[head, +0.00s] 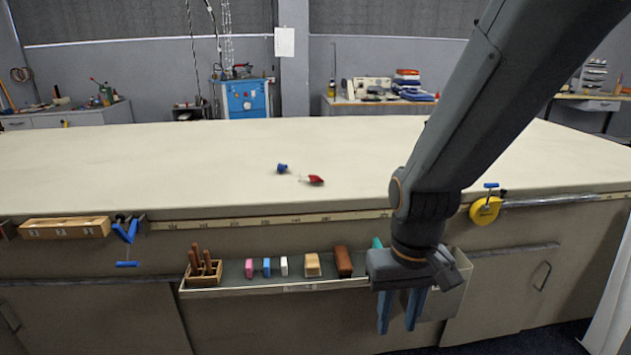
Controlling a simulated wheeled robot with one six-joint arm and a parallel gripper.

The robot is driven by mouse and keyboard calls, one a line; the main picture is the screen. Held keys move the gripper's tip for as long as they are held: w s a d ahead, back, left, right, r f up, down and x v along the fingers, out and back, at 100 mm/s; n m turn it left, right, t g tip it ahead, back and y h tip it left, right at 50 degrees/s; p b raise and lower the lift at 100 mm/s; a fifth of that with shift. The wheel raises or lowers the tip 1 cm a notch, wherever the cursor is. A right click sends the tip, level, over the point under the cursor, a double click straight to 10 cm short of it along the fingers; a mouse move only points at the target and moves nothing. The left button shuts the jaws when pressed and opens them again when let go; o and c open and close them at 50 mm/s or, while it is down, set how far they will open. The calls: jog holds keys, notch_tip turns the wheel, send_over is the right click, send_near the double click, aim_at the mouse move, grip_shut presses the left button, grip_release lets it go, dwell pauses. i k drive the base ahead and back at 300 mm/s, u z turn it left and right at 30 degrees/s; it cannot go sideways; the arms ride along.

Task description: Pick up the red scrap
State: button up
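The red scrap (315,180) is a small red piece lying on the pale cloth top of the long table (180,165), a little back from the front edge. A pale bit touches or lies beside its left end. My gripper (400,312) hangs in front of the table, below the tabletop and to the right of the scrap. Its two blue fingers point down and stand apart, with nothing seen between them. The right end of the shelf on the table's front is partly hidden behind my gripper.
A small blue object (282,168) lies left of the scrap. The front shelf (220,289) holds several small blocks and a wooden tool box (203,272). A yellow tape measure (485,210) and blue-handled tool (126,230) hang at the front edge. Most of the tabletop is clear.

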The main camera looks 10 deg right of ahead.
aim_at(314, 177)
jog(key=k, duration=0.65)
jog(key=u, duration=0.7)
jog(key=i, duration=1.45)
jog(key=z, duration=0.45)
jog(key=i, duration=0.75)
jog(key=z, duration=0.6)
